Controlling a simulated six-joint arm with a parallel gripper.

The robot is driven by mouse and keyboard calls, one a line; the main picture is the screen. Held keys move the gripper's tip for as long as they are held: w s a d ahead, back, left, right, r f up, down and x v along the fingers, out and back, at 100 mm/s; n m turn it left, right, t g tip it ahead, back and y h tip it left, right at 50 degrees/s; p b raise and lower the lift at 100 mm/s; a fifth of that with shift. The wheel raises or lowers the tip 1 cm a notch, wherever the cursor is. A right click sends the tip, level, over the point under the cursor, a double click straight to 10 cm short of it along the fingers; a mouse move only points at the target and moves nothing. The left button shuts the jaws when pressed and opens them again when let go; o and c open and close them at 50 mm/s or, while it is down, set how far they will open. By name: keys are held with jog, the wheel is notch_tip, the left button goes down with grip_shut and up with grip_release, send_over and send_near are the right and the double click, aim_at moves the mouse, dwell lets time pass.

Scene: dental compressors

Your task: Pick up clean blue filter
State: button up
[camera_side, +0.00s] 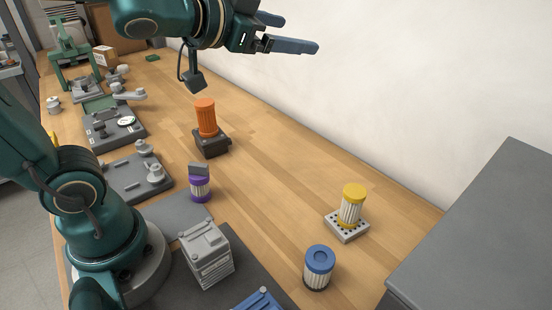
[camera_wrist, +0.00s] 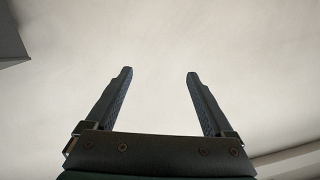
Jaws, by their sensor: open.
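A blue filter (camera_side: 319,268) with a white pleated body stands upright on the wooden bench at the lower right in the side view. I cannot tell from its look whether it is clean. My gripper (camera_side: 300,33) is at the top of the side view, high above the bench and pointing right toward the wall. It is far from the blue filter. In the wrist view my gripper (camera_wrist: 160,72) is open and empty, its two fingers wide apart against the pale wall. The filter is not in the wrist view.
A yellow filter (camera_side: 353,205) stands on a perforated grey base. An orange filter (camera_side: 205,117) stands on a dark block, with a purple filter (camera_side: 200,189) nearby. A grey ribbed box (camera_side: 207,254) stands left of the blue filter. A grey cabinet (camera_side: 475,250) is at right.

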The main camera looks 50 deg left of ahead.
jog(key=w+d+m+h, duration=0.2)
jog(key=d+m+h, duration=0.3)
jog(key=d+h, duration=0.1)
jog(key=m+g+h, duration=0.8)
jog(key=g, duration=0.4)
send_over(331, 273)
jog(key=s+a, duration=0.1)
jog(key=a, duration=0.3)
notch_tip(331, 273, down, 10)
jog(key=shift+h, duration=0.3)
notch_tip(331, 273, down, 16)
jog(key=shift+a+r, duration=0.1)
jog(key=shift+a, duration=0.05)
jog(key=shift+x, duration=2.65)
jog(key=shift+a, duration=0.1)
grip_shut()
